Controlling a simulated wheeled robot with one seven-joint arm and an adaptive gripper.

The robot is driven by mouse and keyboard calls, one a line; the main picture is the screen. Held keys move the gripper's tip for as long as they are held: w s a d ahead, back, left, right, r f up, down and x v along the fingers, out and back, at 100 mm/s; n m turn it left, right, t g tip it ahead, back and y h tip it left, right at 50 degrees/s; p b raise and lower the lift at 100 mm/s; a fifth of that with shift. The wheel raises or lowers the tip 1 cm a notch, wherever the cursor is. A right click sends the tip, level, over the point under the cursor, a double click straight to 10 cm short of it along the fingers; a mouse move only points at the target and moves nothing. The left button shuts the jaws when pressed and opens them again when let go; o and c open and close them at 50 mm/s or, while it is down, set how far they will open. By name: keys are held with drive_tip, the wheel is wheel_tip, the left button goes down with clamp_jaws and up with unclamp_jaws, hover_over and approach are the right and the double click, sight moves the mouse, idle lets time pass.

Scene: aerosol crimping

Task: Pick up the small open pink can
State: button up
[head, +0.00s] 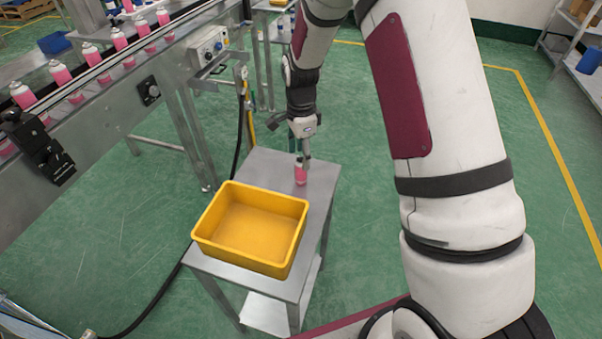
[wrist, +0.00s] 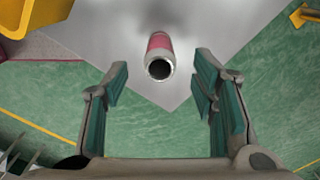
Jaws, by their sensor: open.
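The small open pink can (head: 301,175) stands upright on the metal table, behind the yellow bin in the head view. In the wrist view the can (wrist: 159,55) shows its dark open mouth, a pale rim and a pink side. My gripper (head: 303,155) is just above the can in the head view and partly covers its top. In the wrist view my gripper (wrist: 163,92) is open, with one teal-padded finger to each side. The can lies between the finger lines but beyond the tips in the picture. Nothing is held.
An empty yellow bin (head: 206,239) takes up the front of the metal table (head: 318,196); its corner shows in the wrist view (wrist: 30,22). A conveyor (head: 110,85) with several capped pink cans runs along the left. A control box (head: 208,47) hangs behind the table.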

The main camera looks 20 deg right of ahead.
sight(301, 171)
drive_tip(key=shift+f, duration=1.5)
drive_tip(key=shift+c, duration=0.4)
drive_tip(key=c, duration=1)
